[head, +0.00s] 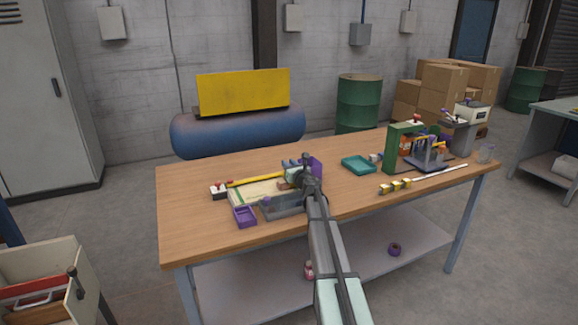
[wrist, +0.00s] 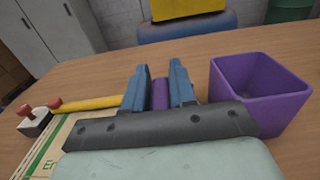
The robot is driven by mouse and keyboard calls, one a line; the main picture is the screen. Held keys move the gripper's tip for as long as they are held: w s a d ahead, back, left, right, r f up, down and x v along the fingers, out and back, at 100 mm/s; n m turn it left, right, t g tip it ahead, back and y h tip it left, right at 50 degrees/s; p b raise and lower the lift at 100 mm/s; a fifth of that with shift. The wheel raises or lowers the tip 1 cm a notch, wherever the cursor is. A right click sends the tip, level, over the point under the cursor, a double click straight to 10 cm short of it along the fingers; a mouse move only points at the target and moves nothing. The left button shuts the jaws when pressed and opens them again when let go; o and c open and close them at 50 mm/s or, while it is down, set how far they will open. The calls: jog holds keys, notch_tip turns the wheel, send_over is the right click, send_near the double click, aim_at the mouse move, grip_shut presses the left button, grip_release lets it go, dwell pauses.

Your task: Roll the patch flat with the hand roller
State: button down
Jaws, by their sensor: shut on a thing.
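My gripper (wrist: 160,92) has two blue fingers and is shut on a purple piece (wrist: 160,95), which looks like the handle of the hand roller. The rest of it is hidden behind my gripper's dark body. In the head view my gripper (head: 294,165) is over the right end of a pale sack (head: 256,192) lying on the table. The sack, with green print, also shows at the lower left of the wrist view (wrist: 40,158). I cannot make out the patch. Whether the roller touches the sack is hidden.
A purple open bin (head: 316,166) stands just right of my gripper. A small purple tray (head: 244,217) and a grey tray (head: 283,208) lie in front. A yellow bar (head: 256,179) and a red-topped white block (head: 220,190) are behind and left. A teal tray (head: 358,165) stands farther right.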

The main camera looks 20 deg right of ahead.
jog(key=shift+f, duration=0.25)
dwell(0.4)
jog(key=shift+a, duration=3.05)
jog(key=shift+d, duration=3.05)
jog(key=shift+r, duration=3.5)
